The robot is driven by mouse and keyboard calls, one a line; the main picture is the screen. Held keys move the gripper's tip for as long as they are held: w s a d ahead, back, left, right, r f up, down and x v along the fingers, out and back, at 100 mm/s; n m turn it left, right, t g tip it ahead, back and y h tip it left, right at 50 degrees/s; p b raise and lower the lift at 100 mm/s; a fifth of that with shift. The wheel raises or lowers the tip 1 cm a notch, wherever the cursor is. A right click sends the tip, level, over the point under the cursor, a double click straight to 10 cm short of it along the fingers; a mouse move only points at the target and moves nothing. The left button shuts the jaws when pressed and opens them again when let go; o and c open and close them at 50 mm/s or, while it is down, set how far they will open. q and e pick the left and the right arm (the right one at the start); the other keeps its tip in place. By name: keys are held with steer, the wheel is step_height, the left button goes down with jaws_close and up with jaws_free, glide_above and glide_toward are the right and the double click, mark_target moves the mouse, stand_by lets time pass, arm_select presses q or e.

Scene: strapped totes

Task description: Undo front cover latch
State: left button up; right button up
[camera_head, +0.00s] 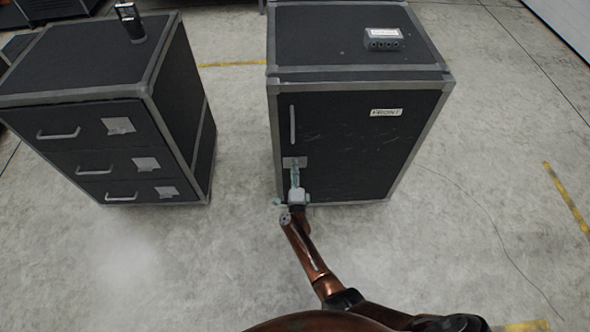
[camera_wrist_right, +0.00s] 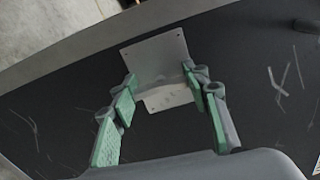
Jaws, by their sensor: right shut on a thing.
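The black case (camera_head: 350,150) with grey edging stands in the middle of the head view, its door marked with a "FRONT" label (camera_head: 386,112). A grey latch plate (camera_head: 294,161) sits low on the door's left side, below a vertical handle (camera_head: 292,125). My right gripper (camera_head: 295,174) is at the latch, partly covering it. In the right wrist view, the green-padded fingers (camera_wrist_right: 160,76) stand on either side of the latch's small tab (camera_wrist_right: 168,98), below its screwed plate (camera_wrist_right: 155,55). The gripper is shut on the latch. My left gripper is out of view.
A black drawer case (camera_head: 185,110) with several handles stands to the left, a handheld device (camera_head: 130,22) on top. A grey box with sockets (camera_head: 384,39) lies on the middle case. Clear concrete floor surrounds both, and a thin cable (camera_head: 490,222) runs along the right.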

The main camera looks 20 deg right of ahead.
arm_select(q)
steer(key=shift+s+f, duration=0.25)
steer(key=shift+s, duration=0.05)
arm_select(e)
steer(key=shift+n, duration=0.6)
steer(key=o, duration=1.2)
